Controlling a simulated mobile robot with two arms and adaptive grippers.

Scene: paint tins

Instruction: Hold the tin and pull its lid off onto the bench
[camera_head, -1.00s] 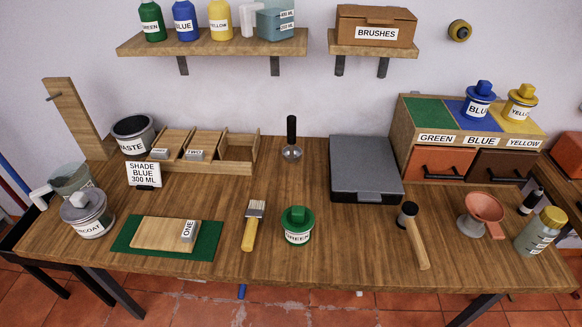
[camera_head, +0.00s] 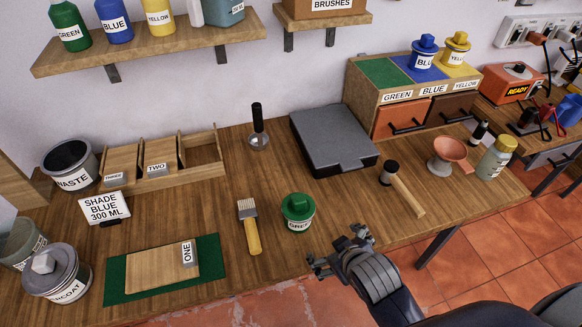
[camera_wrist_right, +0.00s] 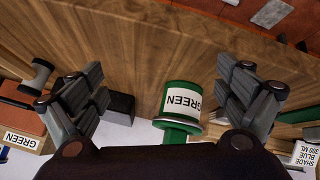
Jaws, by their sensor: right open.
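A green tin (camera_head: 298,212) with a white GREEN label and a green lid with a raised knob (camera_head: 297,201) stands upright near the bench's front edge, lid on. My right gripper (camera_head: 338,248) is open and empty, to the lower right of the tin and apart from it in the head view. In the right wrist view the tin (camera_wrist_right: 181,98) appears upside down between the spread fingers (camera_wrist_right: 163,95), beyond them and not touched. My left gripper is not in view.
A yellow-handled brush (camera_head: 249,228) lies left of the tin. A mallet (camera_head: 402,190) lies to its right, a grey case (camera_head: 333,140) behind it. A green mat (camera_head: 210,270) with a board is at the left. Bare bench surrounds the tin.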

